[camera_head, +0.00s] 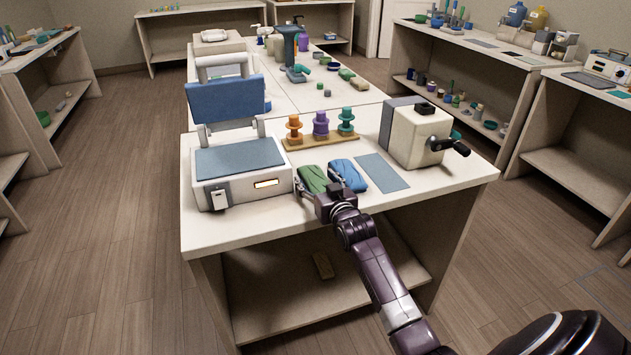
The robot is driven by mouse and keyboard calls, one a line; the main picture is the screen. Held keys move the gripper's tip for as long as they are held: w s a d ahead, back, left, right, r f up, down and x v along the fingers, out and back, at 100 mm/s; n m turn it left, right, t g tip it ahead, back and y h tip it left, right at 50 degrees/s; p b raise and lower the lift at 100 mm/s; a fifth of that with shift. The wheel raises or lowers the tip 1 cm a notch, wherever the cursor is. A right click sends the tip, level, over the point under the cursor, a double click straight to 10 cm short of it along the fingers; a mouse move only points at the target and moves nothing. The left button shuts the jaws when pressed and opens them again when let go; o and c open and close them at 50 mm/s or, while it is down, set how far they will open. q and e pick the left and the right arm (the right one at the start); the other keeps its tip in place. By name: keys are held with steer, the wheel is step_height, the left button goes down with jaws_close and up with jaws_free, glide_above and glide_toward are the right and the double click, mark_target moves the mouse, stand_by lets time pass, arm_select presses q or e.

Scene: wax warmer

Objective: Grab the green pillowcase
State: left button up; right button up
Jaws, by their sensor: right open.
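The green pillowcase (311,178) is a small folded cloth on the white table, near its front edge. A blue folded cloth (349,174) lies directly to its right. My right gripper (316,186) comes in from the front with its fingers spread. One finger is at the left of the green cloth and the other reaches toward the gap by the blue cloth. I cannot tell whether the fingers touch the green cloth. The gripper body hides part of the cloth's near end. My left gripper is not in view.
A white press with a raised blue lid (240,170) stands left of the cloths. A cream machine with a black crank (415,133) stands to the right. A wooden rack with coloured spools (320,140) is behind. A flat blue-grey mat (383,172) lies right of the cloths.

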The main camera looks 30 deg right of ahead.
steer(key=shift+w+d, duration=0.1)
steer(key=shift+w, duration=0.15)
steer(key=c, duration=1.3)
